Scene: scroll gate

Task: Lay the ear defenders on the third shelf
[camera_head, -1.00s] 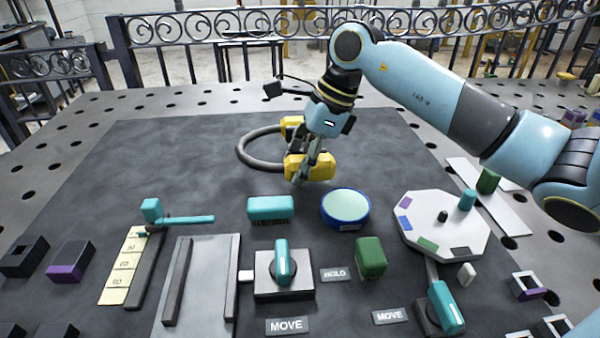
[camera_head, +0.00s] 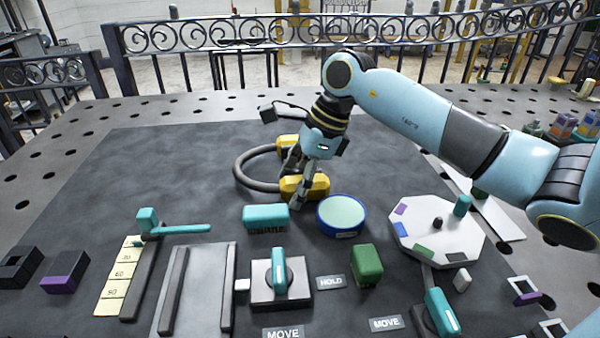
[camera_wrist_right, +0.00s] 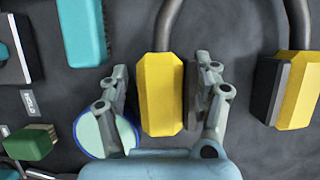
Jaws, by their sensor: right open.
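The ear defenders lie on the dark mat, with two yellow cups and a grey band (camera_head: 243,166). The near cup (camera_head: 318,186) is beside my right gripper (camera_head: 297,188); the far cup (camera_head: 286,141) is partly behind it. In the right wrist view, my open right gripper (camera_wrist_right: 164,80) has one finger on each side of a yellow cup (camera_wrist_right: 161,100), with a gap at the left finger. The right finger is close to the cup's dark cushion. The other cup (camera_wrist_right: 297,90) is outside the fingers. I see no shelf. My left gripper is out of view.
A teal brush (camera_head: 265,218) and a blue-rimmed round tub (camera_head: 342,214) stand just in front of the ear defenders. A white octagonal plate (camera_head: 437,240) is to the right.

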